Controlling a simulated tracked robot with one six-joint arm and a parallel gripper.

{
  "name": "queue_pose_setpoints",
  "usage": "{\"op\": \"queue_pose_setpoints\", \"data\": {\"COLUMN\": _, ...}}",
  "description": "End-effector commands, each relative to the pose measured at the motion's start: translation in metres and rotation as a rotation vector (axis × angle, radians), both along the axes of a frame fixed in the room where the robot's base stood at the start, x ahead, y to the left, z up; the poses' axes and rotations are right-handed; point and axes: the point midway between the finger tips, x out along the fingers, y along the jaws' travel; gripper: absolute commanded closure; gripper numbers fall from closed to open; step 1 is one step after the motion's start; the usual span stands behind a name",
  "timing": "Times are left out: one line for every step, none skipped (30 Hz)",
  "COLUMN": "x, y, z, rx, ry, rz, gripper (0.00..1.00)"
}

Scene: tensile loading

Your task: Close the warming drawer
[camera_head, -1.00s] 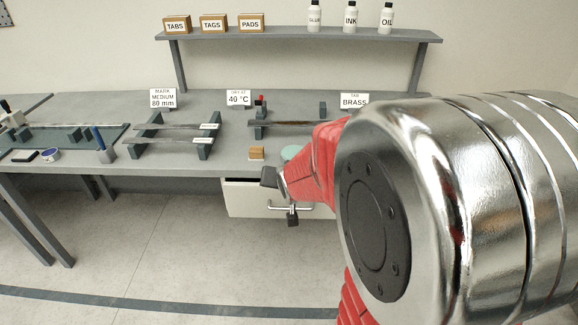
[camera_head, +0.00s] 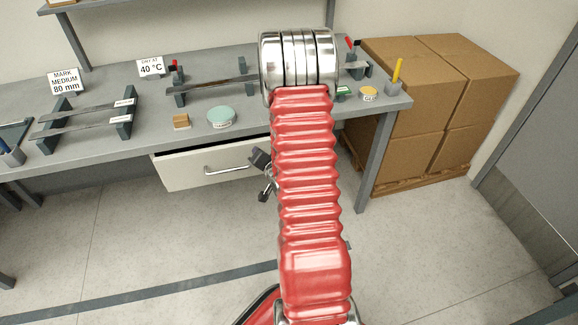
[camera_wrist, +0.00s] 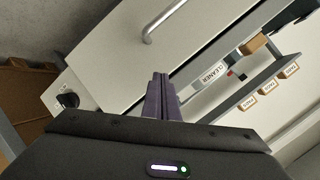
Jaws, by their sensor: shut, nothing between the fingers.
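The warming drawer (camera_head: 185,172) is a pale front with a metal bar handle (camera_head: 226,170), under the grey workbench. It stands partly open, with a dark gap along its top edge. My gripper (camera_head: 260,160) is at the right end of the drawer front, partly hidden behind my red arm. In the wrist view my gripper's dark fingers (camera_wrist: 160,98) are together and empty, pointing at the pale drawer front (camera_wrist: 100,50). The handle (camera_wrist: 160,25) lies beyond and apart from the fingertips. Whether the fingers touch the front I cannot tell.
Racks with metal strips stand behind. Stacked cardboard boxes (camera_head: 425,110) are at the right. The floor before the drawer is clear.

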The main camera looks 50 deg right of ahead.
Motion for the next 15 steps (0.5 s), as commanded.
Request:
{"op": "queue_pose_setpoints", "data": {"x": -0.007, "y": -0.007, "z": -0.013, "rx": 0.025, "ry": -0.024, "rz": -0.019, "gripper": 1.0}}
{"op": "queue_pose_setpoints", "data": {"x": -0.01, "y": -0.009, "z": -0.018, "rx": 0.038, "ry": -0.043, "rz": -0.028, "gripper": 1.0}}
{"op": "queue_pose_setpoints", "data": {"x": -0.015, "y": -0.012, "z": -0.024, "rx": 0.055, "ry": -0.068, "rz": -0.04, "gripper": 1.0}}
{"op": "queue_pose_setpoints", "data": {"x": -0.018, "y": -0.015, "z": -0.03, "rx": 0.069, "ry": -0.087, "rz": -0.05, "gripper": 1.0}}
{"op": "queue_pose_setpoints", "data": {"x": -0.022, "y": -0.017, "z": -0.034, "rx": 0.081, "ry": -0.106, "rz": -0.059, "gripper": 1.0}}
{"op": "queue_pose_setpoints", "data": {"x": -0.028, "y": -0.021, "z": -0.041, "rx": 0.1, "ry": -0.132, "rz": -0.074, "gripper": 1.0}}
{"op": "queue_pose_setpoints", "data": {"x": -0.032, "y": -0.023, "z": -0.046, "rx": 0.113, "ry": -0.151, "rz": -0.082, "gripper": 1.0}}
{"op": "queue_pose_setpoints", "data": {"x": -0.036, "y": -0.024, "z": -0.051, "rx": 0.128, "ry": -0.172, "rz": -0.093, "gripper": 1.0}}
{"op": "queue_pose_setpoints", "data": {"x": -0.042, "y": -0.027, "z": -0.057, "rx": 0.146, "ry": -0.198, "rz": -0.105, "gripper": 1.0}}
{"op": "queue_pose_setpoints", "data": {"x": -0.047, "y": -0.029, "z": -0.061, "rx": 0.159, "ry": -0.22, "rz": -0.115, "gripper": 1.0}}
{"op": "queue_pose_setpoints", "data": {"x": -0.052, "y": -0.03, "z": -0.066, "rx": 0.173, "ry": -0.24, "rz": -0.126, "gripper": 1.0}}
{"op": "queue_pose_setpoints", "data": {"x": -0.059, "y": -0.032, "z": -0.072, "rx": 0.192, "ry": -0.268, "rz": -0.139, "gripper": 1.0}}
{"op": "queue_pose_setpoints", "data": {"x": -0.064, "y": -0.033, "z": -0.076, "rx": 0.206, "ry": -0.29, "rz": -0.148, "gripper": 1.0}}
{"op": "queue_pose_setpoints", "data": {"x": -0.069, "y": -0.034, "z": -0.08, "rx": 0.22, "ry": -0.311, "rz": -0.159, "gripper": 1.0}}
{"op": "queue_pose_setpoints", "data": {"x": -0.076, "y": -0.035, "z": -0.086, "rx": 0.238, "ry": -0.339, "rz": -0.172, "gripper": 1.0}}
